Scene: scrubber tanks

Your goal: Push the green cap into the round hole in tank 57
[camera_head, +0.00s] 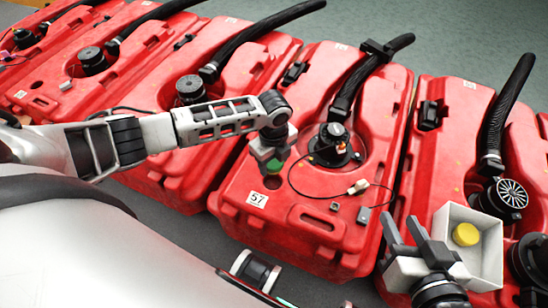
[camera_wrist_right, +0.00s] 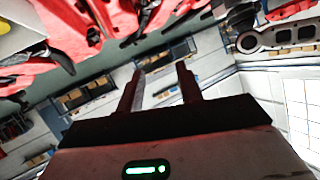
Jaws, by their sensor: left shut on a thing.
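Tank 57 (camera_head: 235,194) is the red tank with the white "57" label (camera_head: 257,199). My left gripper (camera_head: 272,164) points down over its near part and is shut on the green cap (camera_head: 274,166), of which only a small green patch shows. A dark round hole (camera_head: 272,182) shows in the tank's top just below the cap in the picture. I cannot tell whether the cap touches the tank. My right gripper (camera_head: 403,232) is open and empty beside a white box; its two spread fingers also show in the right wrist view (camera_wrist_right: 160,88).
The white box (camera_head: 491,262) holds a yellow cap (camera_head: 466,234). Tank 57 carries a black hose (camera_head: 372,68), a black round fitting (camera_head: 334,146) and a thin cable with a connector (camera_head: 358,187). Similar red tanks with hoses stand on both sides. Grey-green floor lies beyond.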

